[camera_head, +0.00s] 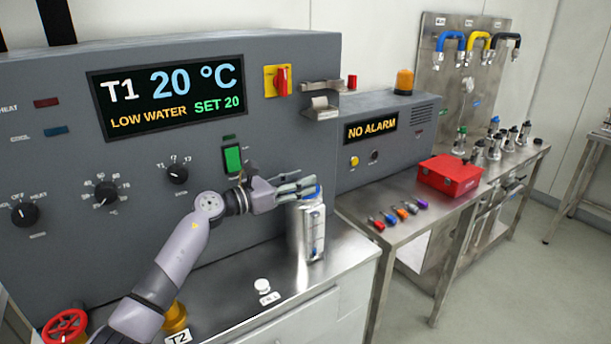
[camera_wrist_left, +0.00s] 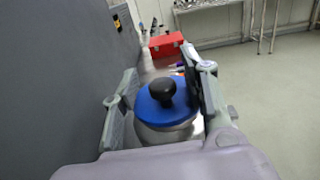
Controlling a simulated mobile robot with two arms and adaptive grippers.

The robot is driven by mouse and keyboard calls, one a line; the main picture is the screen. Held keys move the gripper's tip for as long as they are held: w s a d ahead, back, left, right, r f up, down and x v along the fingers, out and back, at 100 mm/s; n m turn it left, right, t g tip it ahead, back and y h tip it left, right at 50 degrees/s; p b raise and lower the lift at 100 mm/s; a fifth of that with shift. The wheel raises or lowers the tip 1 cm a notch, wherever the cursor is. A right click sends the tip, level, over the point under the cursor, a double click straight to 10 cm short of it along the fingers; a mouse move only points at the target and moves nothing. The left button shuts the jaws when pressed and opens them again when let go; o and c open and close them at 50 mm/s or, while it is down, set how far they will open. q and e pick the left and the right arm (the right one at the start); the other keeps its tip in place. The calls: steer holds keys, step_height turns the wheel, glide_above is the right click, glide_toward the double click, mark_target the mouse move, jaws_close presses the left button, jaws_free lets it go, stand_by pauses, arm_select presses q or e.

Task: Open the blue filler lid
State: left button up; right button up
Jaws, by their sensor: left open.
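The blue filler lid (camera_wrist_left: 180,108) is a round blue disc with a black knob (camera_wrist_left: 162,90) on top, seated on a silver cylindrical filler (camera_head: 313,232) at the right end of the steel counter. In the head view only part of the blue lid (camera_head: 312,192) shows, behind my fingers. My left gripper (camera_head: 300,187) is open at the height of the lid. In the left wrist view the fingers of the gripper (camera_wrist_left: 165,83) stand on either side of the lid and knob. I cannot tell whether they touch the lid. My right gripper is not in view.
The grey control panel (camera_head: 60,150) rises close behind my left arm. A small white knob (camera_head: 262,285) stands on the counter, with a yellow fitting (camera_head: 175,317) further left. A red box (camera_head: 450,176) and several coloured items lie on the right bench.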

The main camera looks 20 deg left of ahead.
arm_select(q)
steer(key=shift+s+r, duration=0.15)
steer(key=shift+s, duration=0.05)
jaws_close()
stand_by(0.4)
steer(key=shift+w, duration=0.1)
stand_by(0.3)
